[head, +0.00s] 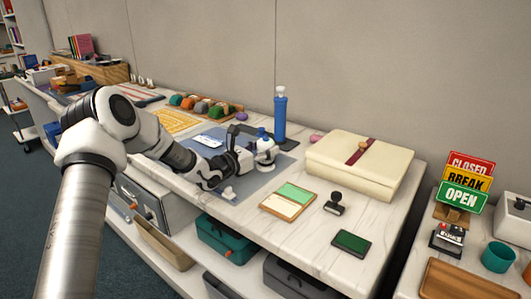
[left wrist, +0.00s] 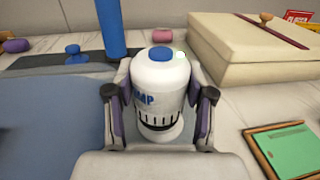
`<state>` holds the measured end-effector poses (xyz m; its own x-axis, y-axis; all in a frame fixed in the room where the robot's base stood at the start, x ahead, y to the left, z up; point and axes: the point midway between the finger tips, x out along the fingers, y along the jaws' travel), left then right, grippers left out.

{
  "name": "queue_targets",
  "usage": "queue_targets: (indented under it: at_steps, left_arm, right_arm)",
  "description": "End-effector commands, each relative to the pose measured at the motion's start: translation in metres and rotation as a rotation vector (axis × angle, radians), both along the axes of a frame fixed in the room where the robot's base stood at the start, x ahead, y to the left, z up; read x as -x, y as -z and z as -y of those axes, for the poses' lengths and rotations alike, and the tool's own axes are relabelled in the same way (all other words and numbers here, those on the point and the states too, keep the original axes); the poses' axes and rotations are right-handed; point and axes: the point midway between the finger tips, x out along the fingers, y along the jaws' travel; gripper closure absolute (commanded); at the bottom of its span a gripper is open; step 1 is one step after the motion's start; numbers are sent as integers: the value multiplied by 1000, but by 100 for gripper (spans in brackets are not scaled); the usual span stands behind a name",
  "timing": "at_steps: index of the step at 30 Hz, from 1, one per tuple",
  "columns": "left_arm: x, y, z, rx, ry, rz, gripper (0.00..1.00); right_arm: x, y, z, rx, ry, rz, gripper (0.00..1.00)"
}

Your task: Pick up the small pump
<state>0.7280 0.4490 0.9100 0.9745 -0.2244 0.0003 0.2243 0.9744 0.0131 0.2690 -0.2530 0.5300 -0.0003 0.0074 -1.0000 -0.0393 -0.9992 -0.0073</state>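The small pump (head: 265,147) is a white, rounded body with a blue cap. In the left wrist view the pump (left wrist: 160,88) stands upright between my left gripper's fingers, with blue lettering and dark slots low on its body. My left gripper (head: 256,156) reaches it at the blue-grey mat near the middle of the counter. One finger is close on each side of the pump, and I cannot tell whether both press on it. My right gripper is in neither view.
A tall blue cylinder (head: 280,117) stands just behind the pump. A large cream box (head: 357,165) is to the right. A green-and-cream card tray (head: 288,201), a black stamp (head: 334,204) and a green pad (head: 350,242) lie in front. Coloured lumps (head: 197,105) lie behind left.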

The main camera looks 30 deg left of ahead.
Motion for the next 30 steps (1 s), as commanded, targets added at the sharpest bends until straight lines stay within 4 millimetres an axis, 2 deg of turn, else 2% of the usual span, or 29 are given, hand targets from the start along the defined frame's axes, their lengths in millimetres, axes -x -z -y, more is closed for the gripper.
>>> queue_targets:
  at_steps: [1, 2, 11, 20, 26, 30]
  left_arm:
    - [0, 0, 0, 0, 0, -1, 92]
    - [0, 0, 0, 0, 0, 0, 99]
    - [0, -4, 0, 0, 0, 1, 99]
    - [0, -39, 0, -1, 1, 4, 99]
    - [42, -41, 16, 8, 0, 2, 99]
    - [80, -46, 33, 11, 3, 2, 99]
  right_arm:
    - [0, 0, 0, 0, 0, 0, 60]
    - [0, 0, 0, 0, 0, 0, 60]
    - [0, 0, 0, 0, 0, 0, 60]
    - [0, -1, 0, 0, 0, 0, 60]
    - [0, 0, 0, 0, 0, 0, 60]
    - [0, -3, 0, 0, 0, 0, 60]
